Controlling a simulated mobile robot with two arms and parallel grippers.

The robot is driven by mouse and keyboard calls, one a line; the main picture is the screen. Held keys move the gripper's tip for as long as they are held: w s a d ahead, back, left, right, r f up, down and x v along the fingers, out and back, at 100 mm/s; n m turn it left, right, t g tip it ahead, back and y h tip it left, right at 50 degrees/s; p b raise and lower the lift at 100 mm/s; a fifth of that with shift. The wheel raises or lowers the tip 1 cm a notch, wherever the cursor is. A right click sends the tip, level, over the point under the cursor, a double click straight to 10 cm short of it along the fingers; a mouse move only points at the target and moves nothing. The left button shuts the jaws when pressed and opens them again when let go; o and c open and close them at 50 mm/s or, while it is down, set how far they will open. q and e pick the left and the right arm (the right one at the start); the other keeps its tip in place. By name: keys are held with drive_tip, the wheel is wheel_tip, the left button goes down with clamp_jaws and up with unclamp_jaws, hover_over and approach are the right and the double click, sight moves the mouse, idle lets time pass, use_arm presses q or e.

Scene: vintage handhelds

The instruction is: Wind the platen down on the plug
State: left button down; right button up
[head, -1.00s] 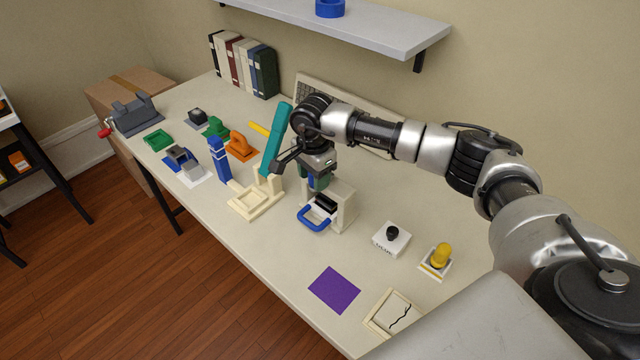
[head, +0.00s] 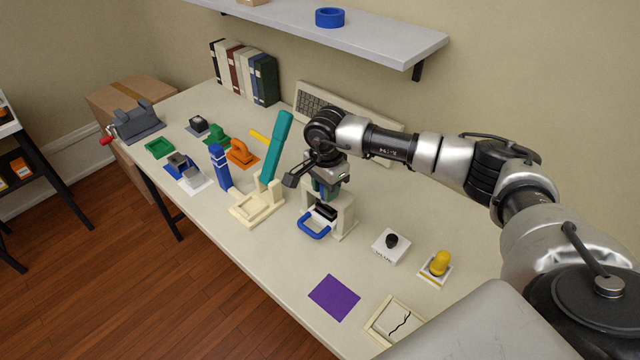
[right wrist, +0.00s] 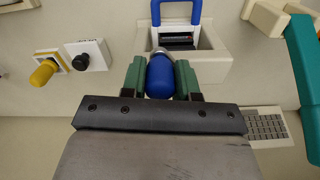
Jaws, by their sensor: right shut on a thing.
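The small press, a cream frame (head: 345,216), stands near the middle of the table. Its blue handle loop (head: 314,232) sticks out toward the front, and a dark block, perhaps the platen (head: 326,211), shows inside the frame. My right gripper (head: 325,186) is above the press. In the right wrist view its green fingers are shut on a blue rounded knob (right wrist: 160,78), one on each side. The frame (right wrist: 205,45) and blue loop (right wrist: 176,12) show beyond the knob. I cannot make out the plug. My left gripper is not in view.
A cream stand with a tall teal lever (head: 277,150) is close left of the press. A white block with a black knob (head: 391,245) and a yellow knob (head: 440,262) are to the right. A purple square (head: 334,297) lies in front, with bare table around it.

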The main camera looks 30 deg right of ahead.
drive_tip(key=shift+d, duration=0.1)
drive_tip(key=shift+s+d, duration=0.25)
drive_tip(key=shift+d, duration=0.3)
drive_tip(key=shift+s+d, duration=0.2)
drive_tip(key=shift+d, duration=0.7)
